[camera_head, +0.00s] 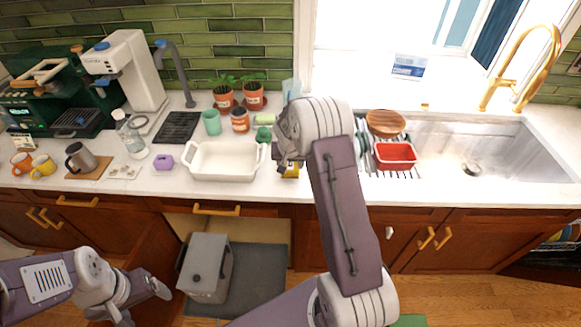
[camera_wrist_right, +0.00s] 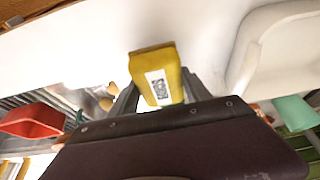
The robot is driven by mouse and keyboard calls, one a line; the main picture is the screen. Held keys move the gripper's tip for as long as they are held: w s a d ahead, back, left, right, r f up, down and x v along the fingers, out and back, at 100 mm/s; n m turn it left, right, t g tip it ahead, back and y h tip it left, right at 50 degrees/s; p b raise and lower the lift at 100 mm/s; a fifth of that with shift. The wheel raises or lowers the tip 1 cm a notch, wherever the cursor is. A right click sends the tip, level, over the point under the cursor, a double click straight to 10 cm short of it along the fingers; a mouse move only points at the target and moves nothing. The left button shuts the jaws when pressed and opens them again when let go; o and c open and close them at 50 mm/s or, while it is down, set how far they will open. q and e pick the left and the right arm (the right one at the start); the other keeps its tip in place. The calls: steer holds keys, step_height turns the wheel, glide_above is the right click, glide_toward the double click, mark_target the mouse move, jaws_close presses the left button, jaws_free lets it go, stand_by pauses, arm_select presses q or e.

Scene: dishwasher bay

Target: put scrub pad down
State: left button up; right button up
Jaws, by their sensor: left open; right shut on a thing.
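The scrub pad (camera_wrist_right: 160,85) is a yellow block with a white printed label, seen in the right wrist view between the two grey fingers. My right gripper (camera_head: 288,167) is shut on it over the counter. In the head view only a small yellow part of the pad (camera_head: 291,171) shows below my gripper, near the counter's front edge. I cannot tell whether the pad touches the counter (camera_head: 225,190). My left gripper (camera_head: 142,302) is open and empty, low in front of the cabinets at the lower left.
A white baking dish (camera_head: 222,176) stands just left of my right gripper. A dish rack with a red container (camera_head: 395,156) and wooden bowl (camera_head: 385,122) stands to its right, beside the sink (camera_head: 475,140). A grey bin (camera_head: 205,268) stands below.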

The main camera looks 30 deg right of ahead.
steer(key=shift+x, duration=1.2)
steer(key=shift+s+a, duration=0.15)
steer(key=shift+s, duration=0.1)
steer(key=shift+f, duration=0.1)
steer(key=shift+s+f+b, duration=0.1)
steer(key=shift+f+b, duration=0.1)
steer(key=shift+b, duration=0.15)
steer(key=o, duration=1.2)
steer(key=shift+a, duration=0.2)
steer(key=shift+s, duration=0.1)
steer(key=shift+d, duration=0.1)
